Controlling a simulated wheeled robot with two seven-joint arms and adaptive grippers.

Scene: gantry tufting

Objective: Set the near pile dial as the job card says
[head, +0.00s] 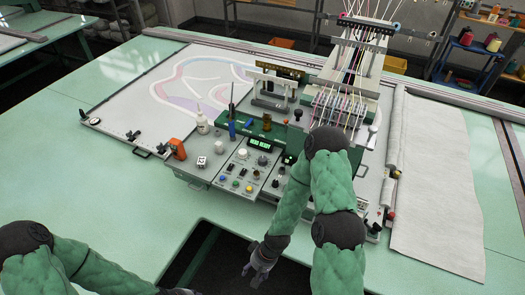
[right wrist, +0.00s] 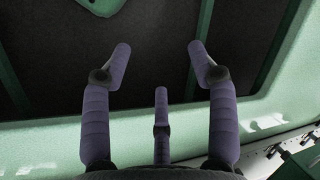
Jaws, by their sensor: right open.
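The control panel (head: 217,172) of the tufting machine sits on the near side of the green table. Which one is the near pile dial, and any setting, is too small to tell. My left gripper is mostly cut off at the bottom edge.
A green lit display (head: 260,143) stands behind the knobs. My right forearm covers the panel's right part. A dark recess (head: 210,262) opens in the table's near edge.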

